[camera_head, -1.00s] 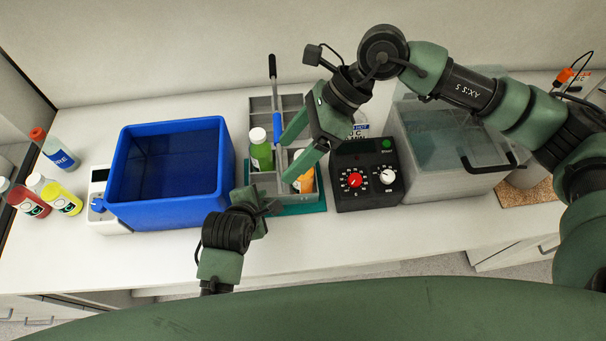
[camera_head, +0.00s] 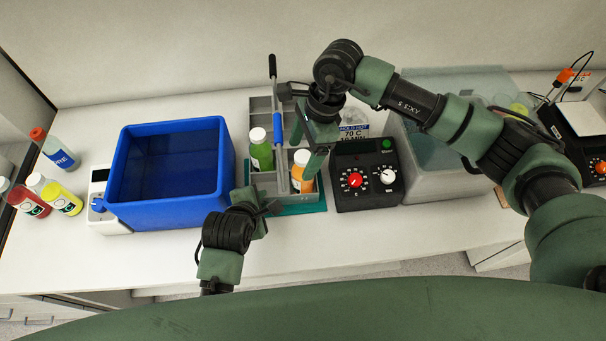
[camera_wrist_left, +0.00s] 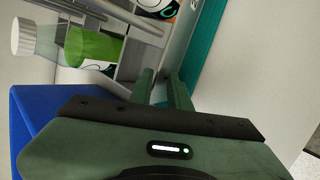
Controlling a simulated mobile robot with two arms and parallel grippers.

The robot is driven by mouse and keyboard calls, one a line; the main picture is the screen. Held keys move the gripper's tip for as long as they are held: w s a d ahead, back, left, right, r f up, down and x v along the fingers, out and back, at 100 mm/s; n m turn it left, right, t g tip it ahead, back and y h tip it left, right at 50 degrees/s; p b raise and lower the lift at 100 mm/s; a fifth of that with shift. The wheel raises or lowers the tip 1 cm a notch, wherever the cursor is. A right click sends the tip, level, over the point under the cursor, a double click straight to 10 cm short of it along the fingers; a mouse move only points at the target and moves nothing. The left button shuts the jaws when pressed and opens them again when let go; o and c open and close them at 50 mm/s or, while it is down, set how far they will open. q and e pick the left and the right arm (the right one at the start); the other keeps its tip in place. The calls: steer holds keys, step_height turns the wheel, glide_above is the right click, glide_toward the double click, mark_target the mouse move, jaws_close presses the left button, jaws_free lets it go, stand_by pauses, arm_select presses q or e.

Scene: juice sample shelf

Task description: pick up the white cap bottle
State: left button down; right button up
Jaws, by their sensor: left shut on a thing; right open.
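A bottle with a white cap and orange contents (camera_head: 302,173) stands upright in the front right of the grey caddy (camera_head: 312,198). Contact cannot be told. A white-capped green bottle (camera_head: 261,152) stands in the caddy's left part and also shows in the left wrist view (camera_wrist_left: 90,47). My left gripper (camera_head: 264,202) is shut on the caddy's front left edge. Its fingers (camera_wrist_left: 165,88) show at the caddy in the left wrist view.
A blue bin (camera_head: 125,160) stands left of the caddy. White-capped yellow (camera_head: 62,198) and red (camera_head: 30,203) bottles and an orange-capped bottle (camera_head: 58,152) are at the far left. A black control box (camera_head: 367,180) is close on the caddy's right. The caddy's tall handle (camera_head: 273,66) rises beside my right gripper.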

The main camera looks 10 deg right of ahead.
steer(key=x, duration=0.5)
steer(key=shift+w+d+f, duration=0.1)
steer(key=shift+d+f, duration=0.05)
steer(key=shift+d, duration=0.15)
jaws_close()
